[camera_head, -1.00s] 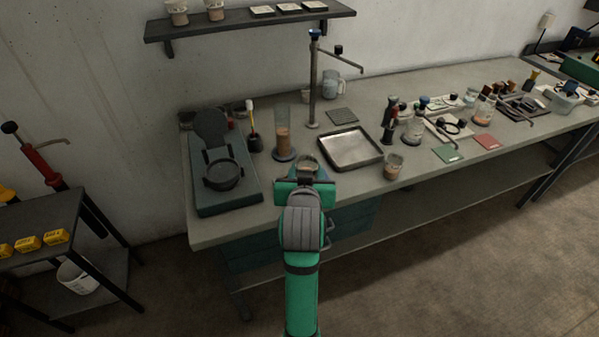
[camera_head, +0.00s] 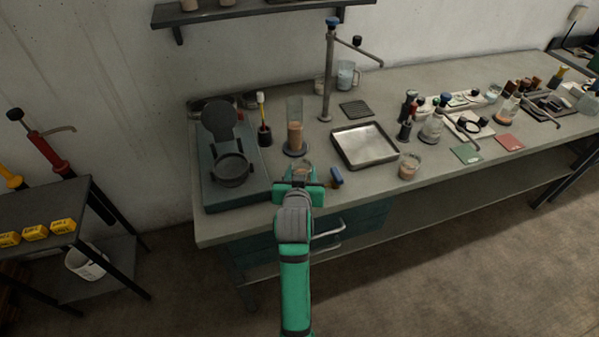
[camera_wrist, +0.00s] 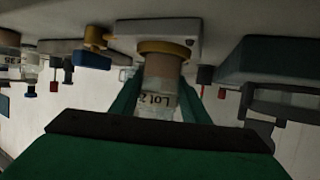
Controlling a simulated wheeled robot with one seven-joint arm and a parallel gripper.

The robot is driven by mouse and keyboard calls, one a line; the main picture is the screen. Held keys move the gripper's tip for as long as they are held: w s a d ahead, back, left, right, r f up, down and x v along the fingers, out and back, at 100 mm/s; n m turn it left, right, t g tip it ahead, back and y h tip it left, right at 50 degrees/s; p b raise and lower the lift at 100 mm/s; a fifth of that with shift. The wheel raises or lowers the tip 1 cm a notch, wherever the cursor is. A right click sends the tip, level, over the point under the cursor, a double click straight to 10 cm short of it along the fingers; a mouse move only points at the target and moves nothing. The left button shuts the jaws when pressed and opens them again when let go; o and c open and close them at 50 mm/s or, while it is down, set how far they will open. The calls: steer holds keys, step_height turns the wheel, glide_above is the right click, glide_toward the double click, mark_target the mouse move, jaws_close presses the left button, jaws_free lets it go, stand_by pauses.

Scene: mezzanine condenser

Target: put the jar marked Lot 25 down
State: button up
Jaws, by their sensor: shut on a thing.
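My gripper (camera_head: 301,178) is over the front edge of the bench, between the hinged press and the metal tray. It is shut on a small jar (camera_head: 302,170) with brownish contents. In the wrist view the jar (camera_wrist: 161,72) stands between the two green fingers. Its label reads "Lot 2", and any further digit is unclear. The wrist picture is upside down, with the bench top (camera_head: 240,229) along its upper edge. I cannot tell whether the jar touches the bench.
The dark press (camera_head: 231,168) stands left, a tall cylinder (camera_head: 295,128) behind, the metal tray (camera_head: 365,145) to the right. A small blue object (camera_head: 336,177) lies just right of my gripper. Another jar (camera_head: 409,166) stands near the front edge. Bare bench shows between blue object and jar.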

steer(key=shift+d+f, duration=0.1)
steer(key=shift+f, duration=0.2)
steer(key=o, duration=1.1)
